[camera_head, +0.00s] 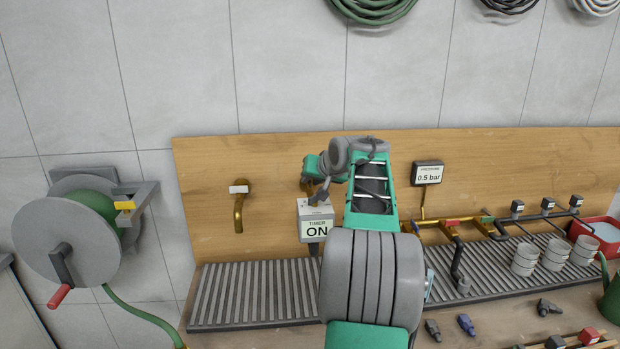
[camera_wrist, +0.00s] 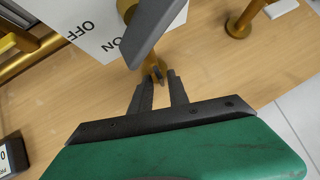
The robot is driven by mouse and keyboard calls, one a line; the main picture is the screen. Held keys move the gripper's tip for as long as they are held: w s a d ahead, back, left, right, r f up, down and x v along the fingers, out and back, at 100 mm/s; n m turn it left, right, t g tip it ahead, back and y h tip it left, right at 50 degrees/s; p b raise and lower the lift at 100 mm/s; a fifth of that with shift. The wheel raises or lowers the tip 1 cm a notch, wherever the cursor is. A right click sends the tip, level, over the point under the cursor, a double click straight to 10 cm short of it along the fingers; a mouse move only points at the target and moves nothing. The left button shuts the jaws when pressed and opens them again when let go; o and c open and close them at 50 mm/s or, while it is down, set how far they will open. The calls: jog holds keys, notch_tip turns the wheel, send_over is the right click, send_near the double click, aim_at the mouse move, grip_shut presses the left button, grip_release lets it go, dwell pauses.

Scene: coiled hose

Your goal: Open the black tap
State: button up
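The black tap shows in the wrist view as a brass body with a dark lever (camera_wrist: 155,28), in front of a white plate (camera_wrist: 82,32) printed OFF and ON. In the head view it is mostly hidden behind my arm, above a grey box (camera_head: 316,222) reading TIMER ON. My gripper (camera_wrist: 160,76) is close below the lever in the wrist view. Its two dark fingers are apart, with a narrow gap between the tips. A small brass and dark part shows at the gap; I cannot tell whether the fingers touch it. My arm covers much of this area in the head view.
A brass tap with a white handle (camera_head: 239,190) is on the wooden board to the left. A hose reel (camera_head: 75,240) stands further left. On the right are a 0.5 bar display (camera_head: 429,174), a brass manifold and several cups (camera_head: 525,258). A slatted drain (camera_head: 250,292) runs below.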

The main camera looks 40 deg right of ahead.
aim_at(312, 191)
notch_tip(312, 191, up, 7)
jog(key=p, duration=0.6)
jog(key=shift+f, duration=0.1)
